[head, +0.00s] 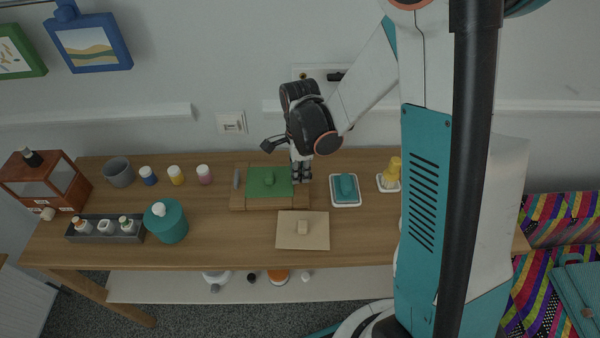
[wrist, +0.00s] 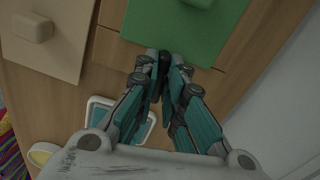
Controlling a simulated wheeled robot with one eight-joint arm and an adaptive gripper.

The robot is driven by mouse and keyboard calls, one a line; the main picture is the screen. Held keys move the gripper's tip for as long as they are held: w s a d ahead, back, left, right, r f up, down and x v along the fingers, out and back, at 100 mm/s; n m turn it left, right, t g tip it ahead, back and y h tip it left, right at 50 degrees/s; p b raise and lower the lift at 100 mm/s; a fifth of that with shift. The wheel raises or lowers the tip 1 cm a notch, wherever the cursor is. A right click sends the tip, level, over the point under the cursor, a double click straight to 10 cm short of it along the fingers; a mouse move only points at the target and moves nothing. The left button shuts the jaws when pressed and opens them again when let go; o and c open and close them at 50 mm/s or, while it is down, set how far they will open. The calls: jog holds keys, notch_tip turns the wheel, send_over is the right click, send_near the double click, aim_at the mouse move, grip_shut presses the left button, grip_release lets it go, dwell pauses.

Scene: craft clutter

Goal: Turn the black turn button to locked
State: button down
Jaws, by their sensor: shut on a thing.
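A green panel (head: 262,188) with a green knob lies in a wooden base (head: 240,202) on the table; the panel also shows at the top of the wrist view (wrist: 180,28). My gripper (head: 301,178) points down at the panel's right edge. In the wrist view, my gripper's fingertips (wrist: 164,62) are closed on the black turn button (wrist: 163,64), a small dark piece beside the panel's edge. The fingers hide most of the button, so I cannot tell its angle or whether it overlaps the panel. In the head view the fingers hide it.
A tan board (head: 290,238) with a knob lies in front of the base. A teal item in a white tray (head: 345,203) is right of my gripper. A grey strip (head: 236,178) is at the base's left. Paint pots (head: 176,175) and a teal canister (head: 166,228) stand further left.

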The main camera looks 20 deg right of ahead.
jog(key=shift+m, duration=0.7)
jog(key=c, duration=1.7)
grip_release()
notch_tip(320, 180, up, 12)
jog(key=s+r+n+t, duration=0.2)
jog(key=s+r+n, duration=0.1)
jog(key=s+n, duration=0.2)
jog(key=s+r+n+t, duration=0.2)
jog(key=s+n, duration=0.3)
jog(key=n, duration=0.4)
jog(key=s+r+n+t, duration=0.3)
jog(key=s+n, duration=0.2)
jog(key=n, duration=0.2)
jog(key=shift+d+r, duration=0.25)
jog(key=shift+r, duration=0.1)
